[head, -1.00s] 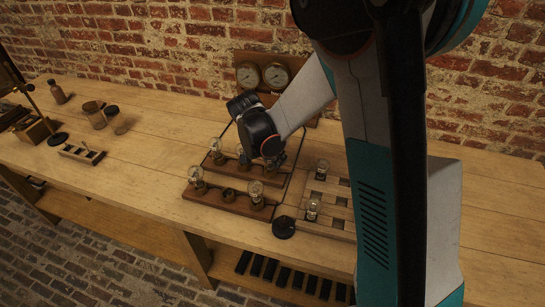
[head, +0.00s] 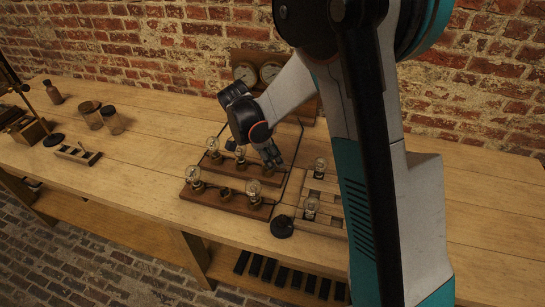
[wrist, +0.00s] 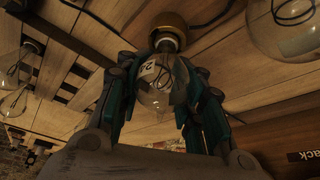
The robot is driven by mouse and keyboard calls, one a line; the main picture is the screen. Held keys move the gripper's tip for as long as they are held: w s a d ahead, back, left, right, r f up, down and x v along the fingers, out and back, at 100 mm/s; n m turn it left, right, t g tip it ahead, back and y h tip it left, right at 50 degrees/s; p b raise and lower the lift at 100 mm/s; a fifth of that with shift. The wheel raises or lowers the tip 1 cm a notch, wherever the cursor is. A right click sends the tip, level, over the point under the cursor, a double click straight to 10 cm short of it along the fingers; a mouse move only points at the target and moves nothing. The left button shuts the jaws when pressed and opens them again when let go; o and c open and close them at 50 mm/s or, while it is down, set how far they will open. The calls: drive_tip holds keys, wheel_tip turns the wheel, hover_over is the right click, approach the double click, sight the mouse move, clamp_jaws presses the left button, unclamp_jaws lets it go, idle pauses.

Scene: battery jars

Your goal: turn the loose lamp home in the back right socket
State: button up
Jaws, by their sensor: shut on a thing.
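Other lamps stand at the back left (head: 212,146), front left (head: 193,176) and front right (head: 254,188).
A slotted wooden tray (head: 328,228) with two lamps stands right of the board. A black disc (head: 282,227) lies by its front corner. Twin gauges (head: 257,73) stand behind. Another bulb (wrist: 288,25) is close at the upper right of the wrist view.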

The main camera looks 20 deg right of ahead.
drive_tip(key=o, duration=1.3)
drive_tip(key=shift+o, duration=0.2)
drive_tip(key=shift+r, duration=0.1)
drive_tip(key=v, duration=1.1)
drive_tip(key=s+d+r+n+t+y, duration=0.2)
drive_tip(key=s+r+n+t, duration=0.1)
drive_tip(key=s+r+n, duration=0.6)
drive_tip(key=s+f+n+t+y, duration=0.2)
drive_tip(key=s+n+t, duration=0.2)
drive_tip(key=s+n, duration=0.6)
drive_tip(key=s, duration=0.3)
drive_tip(key=shift+s+d+f+t+y, duration=0.15)
drive_tip(key=shift+s+d+t+y, duration=0.15)
drive_tip(key=shift+s+d, duration=0.05)
